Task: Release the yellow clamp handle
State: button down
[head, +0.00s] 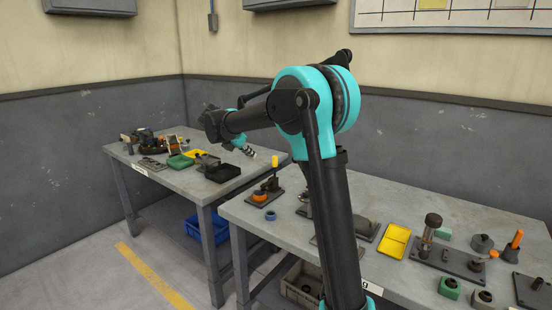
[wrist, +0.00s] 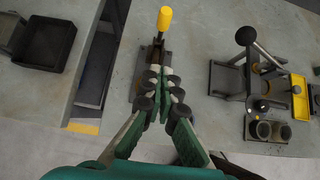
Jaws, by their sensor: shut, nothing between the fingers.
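The yellow clamp handle (head: 275,161) stands upright on a small clamp near the left end of the near bench. In the wrist view the yellow handle (wrist: 164,18) shows at the top centre, just beyond my fingertips. Its clamp's dark base (wrist: 150,62) is partly hidden behind my fingers. My gripper (wrist: 163,78) is shut and empty, pointing toward the clamp. In the head view my gripper (head: 250,152) is small, a little left of the handle and slightly higher. I cannot tell whether it touches the clamp.
A press-like fixture with a black knob (wrist: 246,36) stands to the right in the wrist view. A yellow tray (head: 394,241) lies on the near bench. The left bench holds a black bin (head: 222,173). A gap (wrist: 98,75) separates the benches.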

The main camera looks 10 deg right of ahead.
aim_at(274, 157)
jog(key=shift+w+d+f, duration=1.15)
jog(key=shift+w+d, duration=0.25)
jog(key=shift+w+d+f, duration=1.2)
jog(key=shift+w+d, duration=0.25)
jog(key=shift+w+d+f, duration=1.15)
jog(key=shift+w+d, duration=0.25)
jog(key=shift+w+d+r+g+y, duration=0.2)
jog(key=shift+w+d+g+y, duration=0.3)
jog(key=shift+w+d, duration=0.05)
jog(key=shift+w+d+r+g+y, duration=0.2)
jog(key=shift+w+d+g+y, duration=0.3)
jog(key=shift+d, duration=0.05)
jog(key=w+d+f+g+y, duration=0.3)
jog(key=w+d, duration=0.3)
jog(key=shift+w+d+g+y, duration=0.2)
jog(key=shift+w+g+y, duration=0.05)
jog(key=shift+g+y, duration=0.05)
